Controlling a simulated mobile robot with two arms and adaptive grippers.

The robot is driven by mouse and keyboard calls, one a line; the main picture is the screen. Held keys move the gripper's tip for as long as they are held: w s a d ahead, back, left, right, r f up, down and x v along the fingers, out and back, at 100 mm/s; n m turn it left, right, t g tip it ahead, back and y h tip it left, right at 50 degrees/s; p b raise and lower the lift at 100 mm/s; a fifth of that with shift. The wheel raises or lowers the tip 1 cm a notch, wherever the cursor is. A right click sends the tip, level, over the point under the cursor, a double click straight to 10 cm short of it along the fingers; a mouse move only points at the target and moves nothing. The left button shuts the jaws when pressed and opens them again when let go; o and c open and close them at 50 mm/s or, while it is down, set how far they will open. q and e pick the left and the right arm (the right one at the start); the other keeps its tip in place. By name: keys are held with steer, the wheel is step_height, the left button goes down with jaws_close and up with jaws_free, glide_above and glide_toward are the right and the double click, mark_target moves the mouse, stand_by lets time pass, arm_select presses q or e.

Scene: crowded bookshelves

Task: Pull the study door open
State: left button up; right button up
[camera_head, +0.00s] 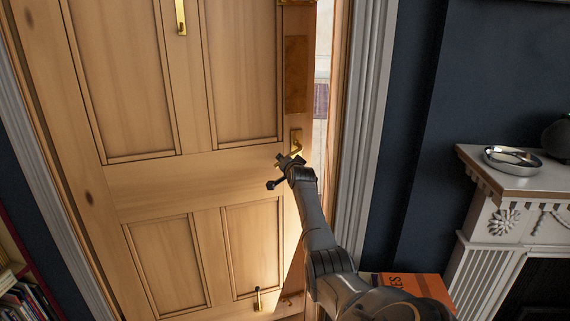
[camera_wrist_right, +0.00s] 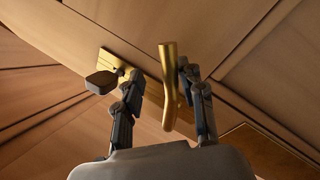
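The study door (camera_head: 150,185) is a panelled wooden door. It stands slightly ajar, with a bright gap along its right edge. Its brass handle (camera_head: 297,146) sits near that edge. My right gripper (camera_head: 281,172) is at the handle, its arm reaching up from the lower right. In the right wrist view the gripper (camera_wrist_right: 143,78) has its fingers spread, and the brass lever (camera_wrist_right: 168,85) stands between them, close to the right finger. Whether that finger touches the lever is unclear. The left finger is well apart from it. My left gripper is out of view.
A white door frame (camera_head: 362,130) borders the gap on the right. A white mantelpiece (camera_head: 530,182) with a metal dish (camera_head: 512,158) stands at the right. An orange box or book (camera_head: 415,283) lies behind my arm. A bookshelf (camera_head: 22,285) is at the lower left.

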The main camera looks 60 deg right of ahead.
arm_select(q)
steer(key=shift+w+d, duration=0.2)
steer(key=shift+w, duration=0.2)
arm_select(e)
steer(key=v, duration=1.2)
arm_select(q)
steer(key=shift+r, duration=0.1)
arm_select(e)
steer(key=shift+s, duration=0.1)
arm_select(q)
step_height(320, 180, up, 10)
steer(key=p, duration=0.9)
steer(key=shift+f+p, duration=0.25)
steer(key=shift+p, duration=0.05)
arm_select(e)
steer(key=s+f+v, duration=0.1)
steer(key=f+v, duration=0.1)
steer(key=v, duration=1.3)
steer(key=shift+s+f, duration=0.2)
steer(key=shift+s, duration=0.15)
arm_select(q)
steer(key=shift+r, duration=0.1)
